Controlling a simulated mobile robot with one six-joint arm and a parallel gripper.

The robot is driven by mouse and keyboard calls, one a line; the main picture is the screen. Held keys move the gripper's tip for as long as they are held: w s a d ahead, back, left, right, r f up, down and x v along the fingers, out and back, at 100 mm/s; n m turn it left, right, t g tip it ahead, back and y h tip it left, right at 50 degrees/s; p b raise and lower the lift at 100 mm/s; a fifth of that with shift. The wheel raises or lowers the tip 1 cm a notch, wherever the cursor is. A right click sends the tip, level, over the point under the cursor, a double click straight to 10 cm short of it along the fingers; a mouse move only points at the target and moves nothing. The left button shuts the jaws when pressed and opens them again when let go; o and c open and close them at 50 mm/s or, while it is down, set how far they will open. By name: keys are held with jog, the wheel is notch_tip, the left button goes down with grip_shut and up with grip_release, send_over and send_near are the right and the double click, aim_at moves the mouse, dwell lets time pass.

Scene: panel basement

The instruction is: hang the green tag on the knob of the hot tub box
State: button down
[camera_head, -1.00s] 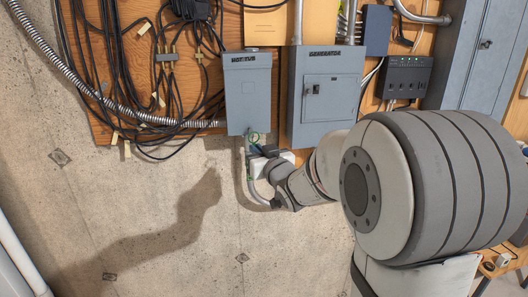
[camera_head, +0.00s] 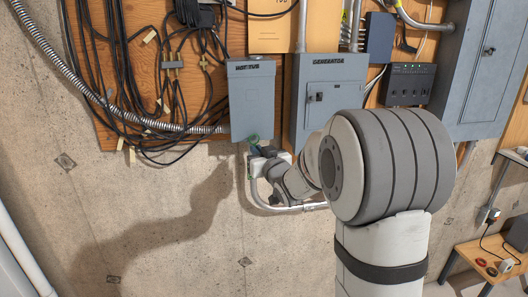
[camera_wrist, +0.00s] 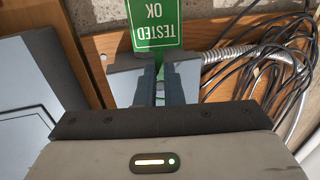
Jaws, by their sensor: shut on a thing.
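The hot tub box (camera_head: 252,102) is a grey box on the wall board, labelled HOT TUB. My gripper (camera_head: 257,147) is at its lower edge, in front of the wall. It is shut on the green tag (camera_head: 254,138), which shows small and unclear there. In the wrist view the green tag (camera_wrist: 157,24), with upside-down white TESTED OK lettering, extends beyond the fingertips of my gripper (camera_wrist: 160,72). Grey surfaces, probably the hot tub box (camera_wrist: 126,82), show on both sides of the fingers. I cannot make out the knob, nor whether the tag touches it.
The grey generator box (camera_head: 328,95) is close on the right. Black cables (camera_head: 180,85) hang on the wooden board at left. A metal conduit (camera_head: 290,208) bends below my gripper. The concrete wall (camera_head: 120,210) at lower left is bare.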

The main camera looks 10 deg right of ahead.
jog(key=shift+w+f+b, duration=0.2)
jog(key=shift+w+b, duration=0.1)
jog(key=shift+w, duration=0.3)
jog(key=shift+w+f+b, duration=0.15)
jog(key=shift+w+b, duration=0.15)
jog(key=shift+w, duration=0.25)
jog(key=c, duration=1.5)
grip_release()
jog(key=shift+a+b+v, duration=0.25)
jog(key=shift+b+v, duration=0.3)
jog(key=shift+v, duration=0.75)
jog(key=shift+a+b+v, duration=0.3)
jog(key=shift+b+v, duration=0.2)
jog(key=shift+v, duration=0.75)
jog(key=shift+a+b+v, duration=0.25)
jog(key=shift+b+v, duration=0.3)
jog(key=shift+v, duration=0.75)
